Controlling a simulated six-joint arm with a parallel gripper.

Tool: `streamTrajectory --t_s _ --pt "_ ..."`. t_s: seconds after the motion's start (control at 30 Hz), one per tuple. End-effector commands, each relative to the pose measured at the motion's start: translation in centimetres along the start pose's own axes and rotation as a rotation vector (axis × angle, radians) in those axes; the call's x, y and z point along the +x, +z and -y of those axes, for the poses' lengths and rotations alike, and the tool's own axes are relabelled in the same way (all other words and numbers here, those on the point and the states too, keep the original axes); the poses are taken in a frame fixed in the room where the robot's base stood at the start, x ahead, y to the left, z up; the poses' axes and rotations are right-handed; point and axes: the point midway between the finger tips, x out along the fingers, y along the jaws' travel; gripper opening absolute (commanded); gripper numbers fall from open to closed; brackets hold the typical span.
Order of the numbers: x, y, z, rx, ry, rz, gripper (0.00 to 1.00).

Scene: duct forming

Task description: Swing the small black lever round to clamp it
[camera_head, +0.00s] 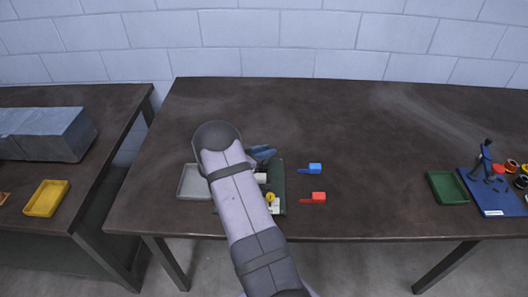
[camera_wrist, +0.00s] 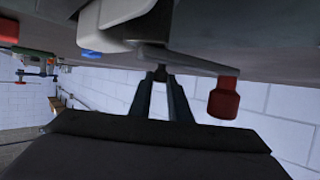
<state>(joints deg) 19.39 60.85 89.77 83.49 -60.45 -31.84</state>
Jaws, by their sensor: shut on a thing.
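In the wrist view my gripper (camera_wrist: 160,74) has its two dark fingers close together at the tips, shut on a small dark piece, which I take to be the small black lever (camera_wrist: 153,56). Their tips hide most of it. Just beside it a flat grey bar (camera_wrist: 195,65) runs to the right and ends in a red knob (camera_wrist: 223,98). A rounded pale body (camera_wrist: 118,22) is at the upper left of the fingers. In the head view a dark green fixture (camera_head: 279,178) with a yellow round part (camera_head: 270,197) is partly hidden by my arm; the lever cannot be made out there.
A grey tray (camera_head: 191,182) lies left of the fixture. Blue (camera_head: 315,168) and red (camera_head: 318,197) handled pieces are to its right. A green tray (camera_head: 448,187) and blue board (camera_head: 490,200) lie at the far right. The table between is clear.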

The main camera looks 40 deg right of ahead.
Motion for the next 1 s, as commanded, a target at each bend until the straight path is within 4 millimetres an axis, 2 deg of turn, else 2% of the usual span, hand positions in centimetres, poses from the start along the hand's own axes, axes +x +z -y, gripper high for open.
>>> streamTrajectory --t_s 0.4,0.43,0.5,0.83,1.0 --pt "0.0 -0.2 -0.1 0.013 0.028 -0.001 0.0" --pt "0.0 -0.2 -0.1 0.013 0.028 -0.001 0.24" --pt "0.0 -0.2 -0.1 0.013 0.027 -0.001 0.35" --pt "-0.1 -0.1 0.0 0.011 0.026 0.001 0.35" --pt "-1.4 0.0 0.1 0.012 0.024 0.001 0.35"
